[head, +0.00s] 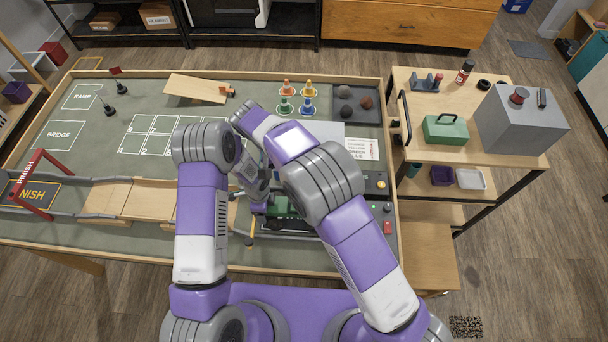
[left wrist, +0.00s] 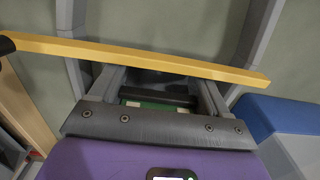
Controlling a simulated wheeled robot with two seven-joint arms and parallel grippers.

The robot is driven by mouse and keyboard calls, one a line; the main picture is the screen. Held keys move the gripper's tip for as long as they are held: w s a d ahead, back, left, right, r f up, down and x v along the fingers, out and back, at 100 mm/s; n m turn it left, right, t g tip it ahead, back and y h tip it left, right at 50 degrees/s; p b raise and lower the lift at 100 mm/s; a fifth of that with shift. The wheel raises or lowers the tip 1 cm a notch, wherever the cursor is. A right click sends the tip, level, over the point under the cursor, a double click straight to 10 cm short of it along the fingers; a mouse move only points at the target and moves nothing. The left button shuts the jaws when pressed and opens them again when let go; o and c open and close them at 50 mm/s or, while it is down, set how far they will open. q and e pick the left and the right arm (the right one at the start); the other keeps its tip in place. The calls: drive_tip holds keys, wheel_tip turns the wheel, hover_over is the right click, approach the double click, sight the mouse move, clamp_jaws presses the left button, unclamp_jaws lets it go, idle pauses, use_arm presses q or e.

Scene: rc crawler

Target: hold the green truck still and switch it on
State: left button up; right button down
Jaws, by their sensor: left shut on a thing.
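The green truck (head: 282,207) stands on the mat near the table's front edge, mostly hidden by my arms in the head view. My left gripper (head: 257,204) is down at the truck's left part. In the left wrist view, its grey fingers (left wrist: 155,92) are shut around a dark bar (left wrist: 158,96) with green bodywork (left wrist: 150,105) just below, apparently part of the truck. My right arm reaches over the truck and its wrist (head: 246,115) is up and behind it; the right fingers are hidden. The truck's switch cannot be made out.
A yellow bar (left wrist: 150,56) crosses the left wrist view. A wooden bridge (head: 130,198) and red finish arch (head: 32,185) lie left. Several cones (head: 286,88) and a rock tray (head: 352,104) stand behind. A side table (head: 432,92) holds a green case (head: 445,130) and grey box (head: 520,122).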

idle(0.4)
use_arm(q)
drive_tip(key=o, duration=1.5)
wheel_tip(320, 180, up, 7)
drive_tip(key=shift+r, duration=0.5)
drive_tip(key=shift+d+r, duration=0.1)
drive_tip(key=shift+d, duration=0.05)
